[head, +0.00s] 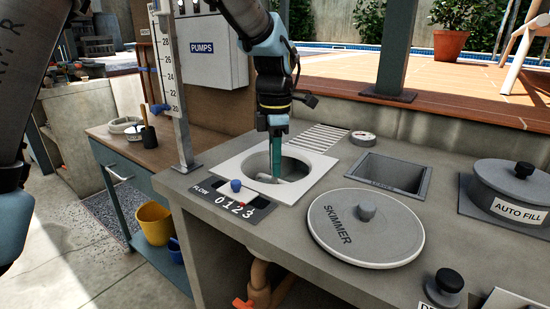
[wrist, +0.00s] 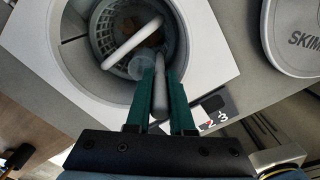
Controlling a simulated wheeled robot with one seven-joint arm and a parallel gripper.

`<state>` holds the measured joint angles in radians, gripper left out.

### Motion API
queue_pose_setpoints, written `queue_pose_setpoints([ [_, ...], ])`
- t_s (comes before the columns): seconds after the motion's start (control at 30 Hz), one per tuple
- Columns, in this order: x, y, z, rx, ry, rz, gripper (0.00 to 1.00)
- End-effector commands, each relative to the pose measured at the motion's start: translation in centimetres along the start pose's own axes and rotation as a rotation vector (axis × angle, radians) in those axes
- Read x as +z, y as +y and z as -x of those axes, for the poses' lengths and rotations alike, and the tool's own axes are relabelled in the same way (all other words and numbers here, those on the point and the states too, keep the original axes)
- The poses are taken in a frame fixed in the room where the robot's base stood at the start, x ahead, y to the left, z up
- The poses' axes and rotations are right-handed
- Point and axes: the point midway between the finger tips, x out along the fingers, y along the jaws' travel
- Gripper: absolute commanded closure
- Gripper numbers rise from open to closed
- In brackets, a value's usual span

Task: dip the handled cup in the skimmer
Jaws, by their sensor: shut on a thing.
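The skimmer (head: 240,170) is an open round well in a white square collar, and its collar also shows in the wrist view (wrist: 205,40). A grey slotted basket (wrist: 104,40) with a pale bar handle (wrist: 132,42) sits inside the well. My gripper (head: 276,172) points down at the well's opening. In the wrist view its teal fingers (wrist: 161,82) are shut on the grey handle of the handled cup (wrist: 159,98). The small translucent cup end shows at the fingertips, over the basket. Whether it touches water I cannot tell.
The round SKIMMER lid (head: 365,228) lies on the counter right of the well. A square opening (head: 391,172) and the AUTO FILL lid (head: 513,183) are farther right. A FLOW panel (head: 231,203) with a blue knob is in front. A scale post (head: 171,85) stands left.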

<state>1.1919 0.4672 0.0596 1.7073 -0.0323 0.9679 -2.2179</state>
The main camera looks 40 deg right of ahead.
Motion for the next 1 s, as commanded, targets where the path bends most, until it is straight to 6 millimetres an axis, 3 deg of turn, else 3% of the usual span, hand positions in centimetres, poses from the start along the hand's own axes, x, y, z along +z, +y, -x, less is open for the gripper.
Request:
queue_pose_setpoints([
  [0.7,0.0,0.0,-4.9,0.0,0.0,-0.001,1.0],
  [1.0,0.0,0.0,-6.0,0.0,0.001,0.0,1.0],
])
